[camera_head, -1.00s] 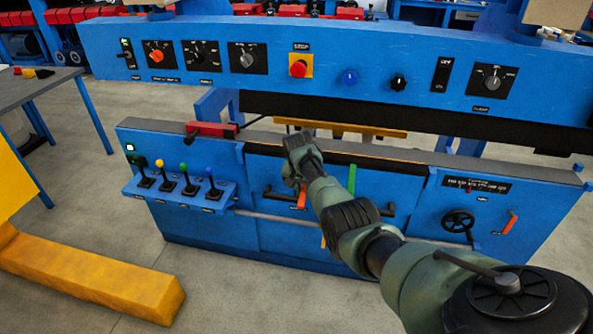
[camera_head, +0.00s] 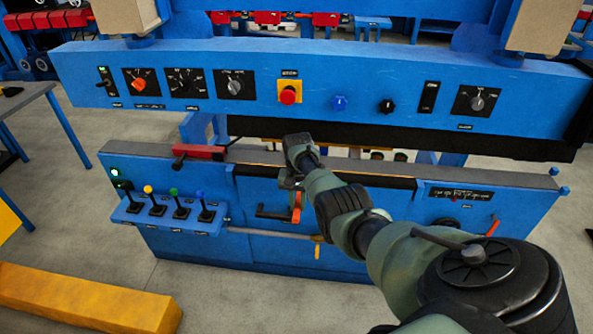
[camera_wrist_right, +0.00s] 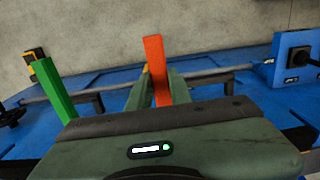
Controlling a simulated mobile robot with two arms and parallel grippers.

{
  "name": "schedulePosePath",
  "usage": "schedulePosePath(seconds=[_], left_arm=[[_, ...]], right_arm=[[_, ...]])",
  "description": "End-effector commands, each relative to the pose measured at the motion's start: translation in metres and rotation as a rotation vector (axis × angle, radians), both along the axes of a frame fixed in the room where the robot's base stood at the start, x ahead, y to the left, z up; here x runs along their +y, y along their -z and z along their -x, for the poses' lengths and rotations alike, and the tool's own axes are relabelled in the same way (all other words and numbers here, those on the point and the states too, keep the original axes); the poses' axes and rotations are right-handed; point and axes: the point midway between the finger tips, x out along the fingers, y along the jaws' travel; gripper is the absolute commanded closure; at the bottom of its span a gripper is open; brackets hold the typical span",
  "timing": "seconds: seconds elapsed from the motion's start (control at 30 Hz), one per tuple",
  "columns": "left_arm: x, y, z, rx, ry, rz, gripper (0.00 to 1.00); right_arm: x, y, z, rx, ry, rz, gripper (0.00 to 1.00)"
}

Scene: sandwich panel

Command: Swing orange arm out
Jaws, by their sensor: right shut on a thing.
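The orange arm (camera_head: 296,214) is on the front of the blue lower panel, left of its middle. My right gripper (camera_head: 293,187) is at the orange arm and partly hides it in the head view. In the right wrist view the orange arm (camera_wrist_right: 156,62) stands up between the two green-grey fingers of my right gripper (camera_wrist_right: 159,88), which is shut on it. A green arm (camera_wrist_right: 53,92) stands to the left in that view, apart from the gripper. My left gripper is not in view.
A black handle (camera_head: 272,212) is just left of the orange arm. Several coloured-knob levers (camera_head: 165,208) stand on a ledge further left. A red clamp (camera_head: 199,151) sits on the top edge. The upper control panel (camera_head: 350,75) overhangs behind. A yellow beam (camera_head: 85,298) lies on the floor.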

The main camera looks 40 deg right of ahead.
Motion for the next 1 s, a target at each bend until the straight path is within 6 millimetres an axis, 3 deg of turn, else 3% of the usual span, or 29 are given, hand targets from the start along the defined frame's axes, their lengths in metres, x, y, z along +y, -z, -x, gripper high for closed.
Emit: schedulePosePath(seconds=[0.57,0.6,0.63,1.0], left_arm=[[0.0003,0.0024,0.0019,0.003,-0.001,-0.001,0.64],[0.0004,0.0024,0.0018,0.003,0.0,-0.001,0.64],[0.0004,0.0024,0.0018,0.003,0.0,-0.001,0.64],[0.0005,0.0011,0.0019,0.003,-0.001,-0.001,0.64]], right_arm=[[-0.0011,-0.0058,-0.0021,0.004,0.0,-0.011,1.0],[-0.0011,-0.0057,-0.002,0.004,0.0,-0.011,0.69],[-0.0011,-0.0056,-0.002,0.005,0.0,-0.012,0.61],[-0.0001,-0.007,-0.0003,0.01,0.0,-0.014,0.58]])
